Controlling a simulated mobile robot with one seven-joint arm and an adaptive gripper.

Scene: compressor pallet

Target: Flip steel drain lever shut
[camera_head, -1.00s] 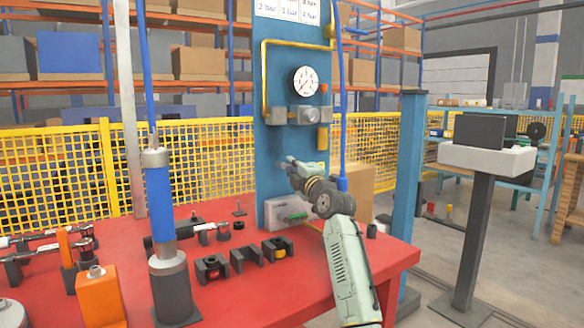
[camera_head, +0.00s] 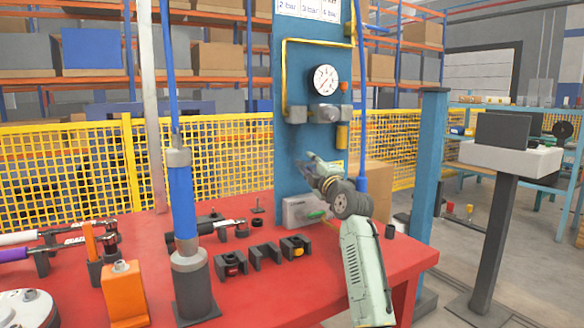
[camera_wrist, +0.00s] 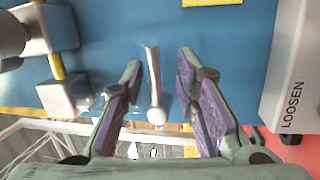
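The steel drain lever (camera_wrist: 155,88) shows in the wrist view as a pale bar with a rounded end, in front of the blue panel (camera_wrist: 230,50). My gripper (camera_wrist: 160,62) is open, with one purple-padded finger on each side of the lever. Gaps show between the lever and both pads. In the head view my gripper (camera_head: 305,159) is at the lower part of the blue panel (camera_head: 300,145), and I cannot make out the lever there.
A grey block marked LOOSEN (camera_wrist: 287,65) is right of my fingers. Grey fittings (camera_wrist: 62,97) are to the left. In the head view, a pressure gauge (camera_head: 326,78) is above my gripper. The red table (camera_head: 265,300) carries black holders (camera_head: 264,255) and a blue cylinder (camera_head: 183,210).

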